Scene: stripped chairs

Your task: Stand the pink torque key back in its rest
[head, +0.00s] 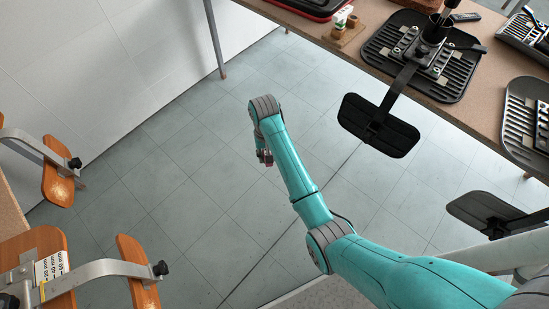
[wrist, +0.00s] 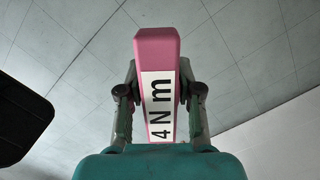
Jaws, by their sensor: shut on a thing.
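The pink torque key (wrist: 158,46) is between the two fingers of my gripper (wrist: 160,90) in the wrist view, its white label reading "4 N m". My gripper is shut on it. In the head view my gripper (head: 264,157) hangs over open floor, left of the bench; the key is barely visible there. A small tan wooden block (head: 347,33) stands on the bench at the top, with a white-and-green piece (head: 341,21) in it. It may be the rest, but I cannot tell for certain.
The wooden bench (head: 385,21) carries a black ribbed chair part (head: 453,84), whose bar and black pad (head: 378,125) overhang the edge. A red-rimmed tray (head: 306,8) lies beside the block. Orange wooden chair parts (head: 56,185) stand at the left. The floor between is clear.

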